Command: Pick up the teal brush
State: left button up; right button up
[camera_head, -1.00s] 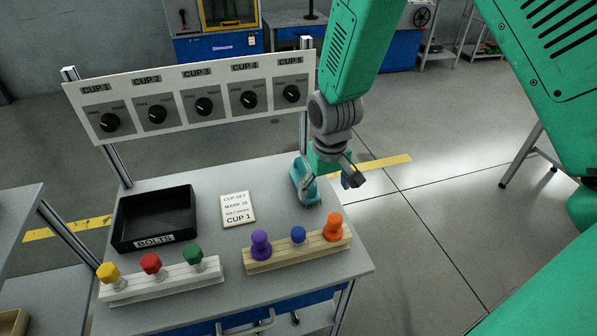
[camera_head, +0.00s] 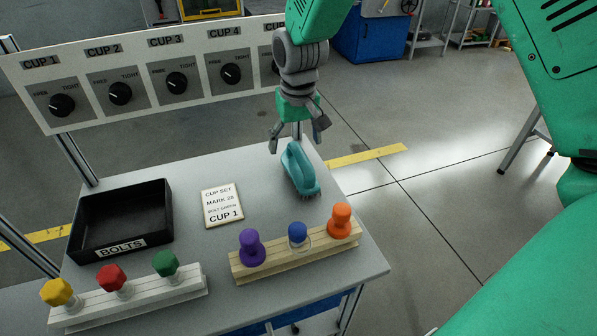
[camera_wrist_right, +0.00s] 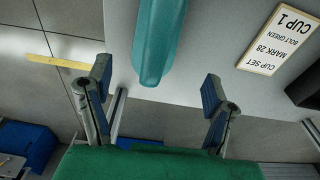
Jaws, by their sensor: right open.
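The teal brush (camera_head: 300,170) lies on the grey table near its far right edge, bristles down. My right gripper (camera_head: 296,140) is open just behind and above the far end of the brush. In the right wrist view the brush (camera_wrist_right: 158,40) points at the gap between the two spread fingers (camera_wrist_right: 158,95), its near end a little ahead of the fingertips. The fingers do not appear to touch it. My left gripper is not in view.
A sign card (camera_head: 222,206) and a black bolts tray (camera_head: 80,222) lie left of the brush. A wooden rack (camera_head: 290,257) with purple, blue and orange knobs stands in front. A white rack (camera_head: 130,300) holds yellow, red and green bolts. A dial panel (camera_head: 145,75) stands behind.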

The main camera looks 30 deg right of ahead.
aim_at(299, 163)
jog(key=shift+d+f, duration=0.1)
jog(key=shift+f, duration=0.6)
jog(key=f, duration=0.1)
jog(key=f+b, duration=0.1)
jog(key=f, duration=0.1)
jog(key=f+b, duration=0.1)
jog(key=f, duration=0.1)
jog(key=shift+s+d+f, duration=0.1)
jog(key=shift+d+f, duration=0.05)
jog(key=shift+d, duration=0.1)
jog(key=c, duration=1.3)
